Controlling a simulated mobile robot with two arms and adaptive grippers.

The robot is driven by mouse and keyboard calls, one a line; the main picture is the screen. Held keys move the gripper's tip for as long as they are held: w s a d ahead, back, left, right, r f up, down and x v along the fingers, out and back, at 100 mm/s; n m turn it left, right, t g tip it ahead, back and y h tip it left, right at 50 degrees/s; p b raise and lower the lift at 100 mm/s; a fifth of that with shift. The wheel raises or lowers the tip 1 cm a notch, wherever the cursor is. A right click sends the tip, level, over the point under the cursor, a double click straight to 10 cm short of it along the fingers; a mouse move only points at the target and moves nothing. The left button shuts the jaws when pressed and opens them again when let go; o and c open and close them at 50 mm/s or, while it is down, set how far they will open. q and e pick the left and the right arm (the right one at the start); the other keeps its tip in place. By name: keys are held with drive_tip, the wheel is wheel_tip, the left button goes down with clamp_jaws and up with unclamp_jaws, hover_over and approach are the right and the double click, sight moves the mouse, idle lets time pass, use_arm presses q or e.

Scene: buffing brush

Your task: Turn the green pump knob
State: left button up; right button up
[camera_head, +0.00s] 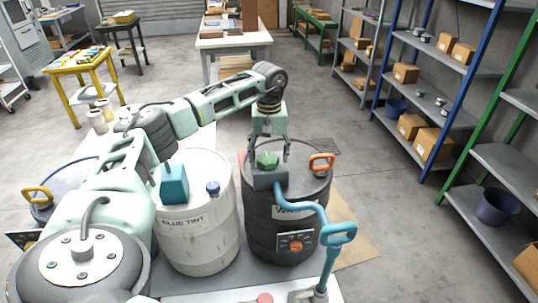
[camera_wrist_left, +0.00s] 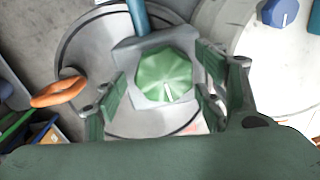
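The green pump knob (camera_head: 267,160) sits on a grey pump block (camera_head: 268,180) on top of a dark barrel (camera_head: 262,222). In the left wrist view the faceted green knob (camera_wrist_left: 165,75) has a small white mark near its lower edge. My left gripper (camera_head: 269,148) points down from above at the knob. In the left wrist view my left gripper (camera_wrist_left: 161,85) is open, with green-padded fingers on either side of the knob and visible gaps between them and it. My right gripper does not show in either view.
An orange handle (camera_head: 321,162) is on the barrel lid. Left stands a white barrel (camera_head: 196,235) with a blue knob (camera_head: 213,188). Shelves (camera_head: 433,90) line the right side.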

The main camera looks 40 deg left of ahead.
sight(269, 157)
use_arm(q)
drive_tip(key=shift+f, duration=0.1)
wheel_tip(269, 157, up, 12)
idle(0.5)
idle(0.5)
